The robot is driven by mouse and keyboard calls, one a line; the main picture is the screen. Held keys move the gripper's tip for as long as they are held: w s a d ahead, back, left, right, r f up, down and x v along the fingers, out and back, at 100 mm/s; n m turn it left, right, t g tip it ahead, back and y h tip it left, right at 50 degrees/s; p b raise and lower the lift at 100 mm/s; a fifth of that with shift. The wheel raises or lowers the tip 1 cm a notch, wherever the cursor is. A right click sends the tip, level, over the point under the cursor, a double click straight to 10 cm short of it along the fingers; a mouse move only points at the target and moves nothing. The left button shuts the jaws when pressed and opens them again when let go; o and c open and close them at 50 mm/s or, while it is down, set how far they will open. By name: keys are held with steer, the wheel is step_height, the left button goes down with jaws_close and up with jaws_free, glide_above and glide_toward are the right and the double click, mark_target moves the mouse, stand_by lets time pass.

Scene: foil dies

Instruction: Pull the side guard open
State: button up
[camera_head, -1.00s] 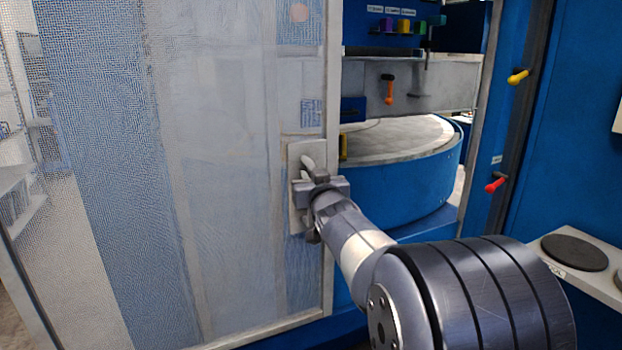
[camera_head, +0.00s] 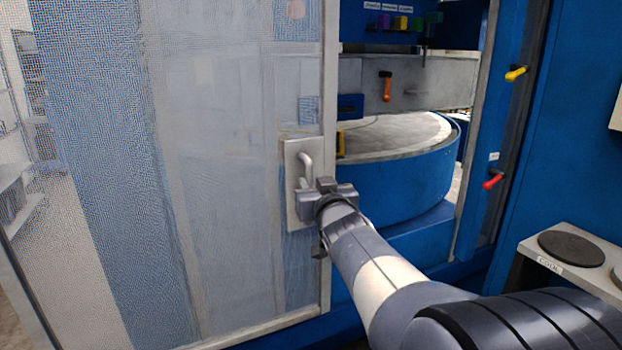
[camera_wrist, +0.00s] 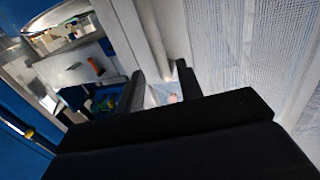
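The side guard (camera_head: 225,190) is a large framed mesh panel on the left in the head view, with the machine's opening uncovered to its right. A light plate near its right edge carries a pale curved handle (camera_head: 306,163). My gripper (camera_head: 322,190) is just right of the handle's lower part and hides some of it. In the wrist view my gripper (camera_wrist: 160,82) shows two dark fingers apart, with the mesh guard (camera_wrist: 250,50) to their right. I cannot tell whether the handle's lower part touches a finger.
Inside the opening is a round blue drum (camera_head: 400,175) with a grey top. An orange lever (camera_head: 386,88) hangs above it. A yellow lever (camera_head: 515,74) and a red lever (camera_head: 493,181) stick out on the right post. A bench with dark discs (camera_head: 572,247) stands at right.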

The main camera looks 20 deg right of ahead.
mark_target(311, 177)
steer(key=shift+s+a, duration=0.2)
steer(key=shift+s, duration=1.05)
steer(key=shift+s+a, duration=0.2)
steer(key=shift+s, duration=1)
steer(key=w, duration=0.3)
steer(key=w+d, duration=0.1)
steer(key=w, duration=0.6)
steer(key=shift+w+d, duration=0.4)
steer(key=shift+d, duration=0.1)
steer(key=shift+f, duration=0.1)
